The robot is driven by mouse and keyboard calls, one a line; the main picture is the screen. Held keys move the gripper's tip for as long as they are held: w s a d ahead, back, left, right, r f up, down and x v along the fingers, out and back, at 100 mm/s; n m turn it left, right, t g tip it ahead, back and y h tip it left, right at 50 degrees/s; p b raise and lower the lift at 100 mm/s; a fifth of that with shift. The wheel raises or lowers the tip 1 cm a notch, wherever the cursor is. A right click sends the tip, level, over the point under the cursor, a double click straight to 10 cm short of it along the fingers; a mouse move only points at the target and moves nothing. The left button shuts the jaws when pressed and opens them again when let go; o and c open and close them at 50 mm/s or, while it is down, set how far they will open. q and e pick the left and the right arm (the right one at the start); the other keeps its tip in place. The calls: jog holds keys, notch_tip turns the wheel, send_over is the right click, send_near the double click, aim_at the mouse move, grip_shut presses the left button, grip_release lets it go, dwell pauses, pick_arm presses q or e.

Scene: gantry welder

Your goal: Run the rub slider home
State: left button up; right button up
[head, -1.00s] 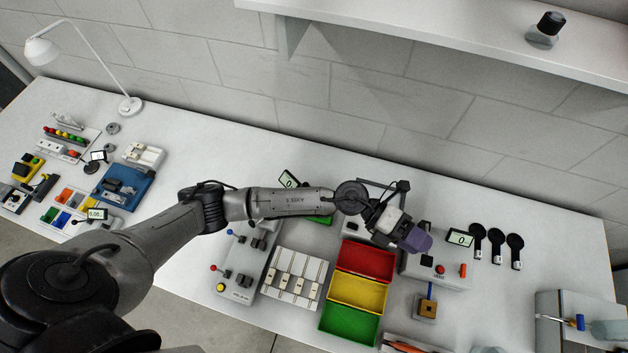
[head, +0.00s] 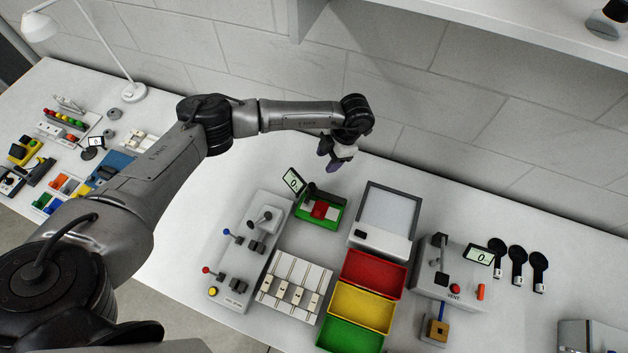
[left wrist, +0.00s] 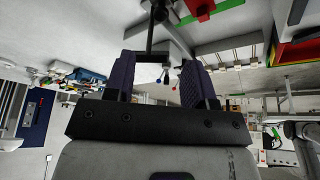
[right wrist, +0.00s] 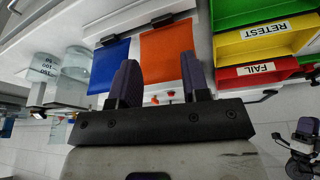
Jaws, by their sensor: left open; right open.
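A small green fixture (head: 319,212) with a red block (head: 319,209) on it stands near the back of the bench, a small display (head: 293,181) at its left. I take the red block for the rub slider; no label is readable. In the left wrist view the red piece (left wrist: 200,8) shows at the top edge. My left gripper (head: 331,166) is open and empty, above and behind the green fixture, apart from it; its fingers (left wrist: 158,75) also show in the left wrist view. My right gripper (right wrist: 160,75) is open and empty, seen only in the right wrist view.
A lever box (head: 250,245) and a white panel of several sliders (head: 295,287) stand left and in front. Red (head: 374,274), yellow (head: 362,306) and green (head: 350,336) bins are at right front. A grey-framed white panel (head: 385,215) stands right of the fixture.

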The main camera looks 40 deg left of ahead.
aim_at(312, 185)
pick_arm(q)
jog(key=p+x, duration=0.1)
jog(key=x, duration=1)
jog(key=shift+s+f, duration=0.1)
jog(key=shift+f, duration=0.15)
grip_shut()
